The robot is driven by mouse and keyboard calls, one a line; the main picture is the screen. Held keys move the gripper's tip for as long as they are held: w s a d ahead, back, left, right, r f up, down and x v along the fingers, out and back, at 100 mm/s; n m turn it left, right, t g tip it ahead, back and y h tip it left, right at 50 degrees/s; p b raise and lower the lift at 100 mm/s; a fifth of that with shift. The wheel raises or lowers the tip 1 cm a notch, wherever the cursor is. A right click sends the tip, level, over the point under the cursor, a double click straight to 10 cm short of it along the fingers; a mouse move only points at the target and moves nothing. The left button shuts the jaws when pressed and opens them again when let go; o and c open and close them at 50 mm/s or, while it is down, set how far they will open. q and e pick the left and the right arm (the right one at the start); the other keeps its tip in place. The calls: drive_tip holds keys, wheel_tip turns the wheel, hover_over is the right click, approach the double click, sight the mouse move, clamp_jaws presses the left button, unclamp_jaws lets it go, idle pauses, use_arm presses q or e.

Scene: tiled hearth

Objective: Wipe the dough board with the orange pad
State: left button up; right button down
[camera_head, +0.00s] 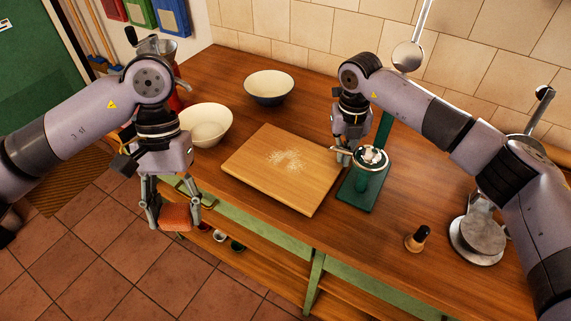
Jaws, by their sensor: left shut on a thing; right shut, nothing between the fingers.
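The dough board (262,188) is a light wooden board lying flat in the middle of the counter. My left gripper (174,213) is shut on the orange pad (175,218). It holds the pad in front of the counter's front edge, to the left of the board and apart from it. My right gripper (343,160) is shut and empty at the board's right edge, beside the green stand; I cannot tell whether it touches either.
A green stand with a round metal top (358,195) is right of the board. A cream bowl (207,125) and a dark-blue bowl (268,88) stand behind and left. A wooden-based brush or stamp (417,239) and a metal scale (476,239) stand at right.

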use_arm(q)
drive_tip(key=shift+f, duration=0.15)
use_arm(e)
drive_tip(key=shift+f, duration=0.2)
